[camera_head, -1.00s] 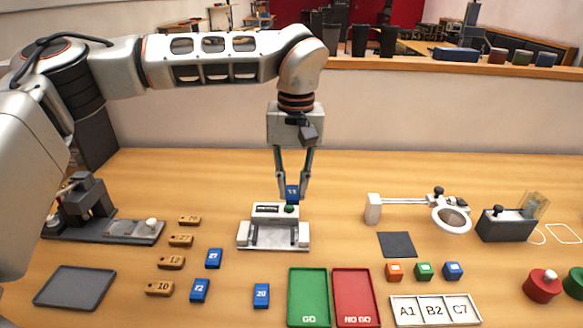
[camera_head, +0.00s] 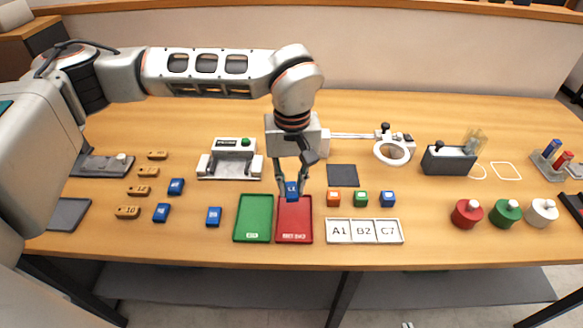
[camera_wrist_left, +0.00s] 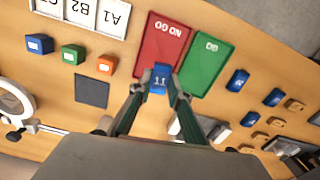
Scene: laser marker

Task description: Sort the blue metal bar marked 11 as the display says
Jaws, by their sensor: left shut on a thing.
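My left gripper (camera_head: 291,186) is shut on the blue metal bar (camera_head: 292,192), whose mark reads 11 in the left wrist view (camera_wrist_left: 159,78). In the head view the bar is in front of the upper part of the red NO GO tray (camera_head: 295,222); it appears held above it. The green GO tray (camera_head: 253,220) is directly left and empty. The white measuring device with a small display (camera_head: 234,143) stands further back left, its slot empty; its text is too small to read. My right gripper is not in view.
Several blue bars (camera_head: 213,217) and tan tags (camera_head: 128,212) lie to the left. Orange (camera_head: 333,199), green (camera_head: 360,199) and blue (camera_head: 387,199) cubes stand right, behind the A1/B2/C7 tray (camera_head: 364,242). A magnifier (camera_head: 393,151) stands behind. The table's front edge is close to the trays.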

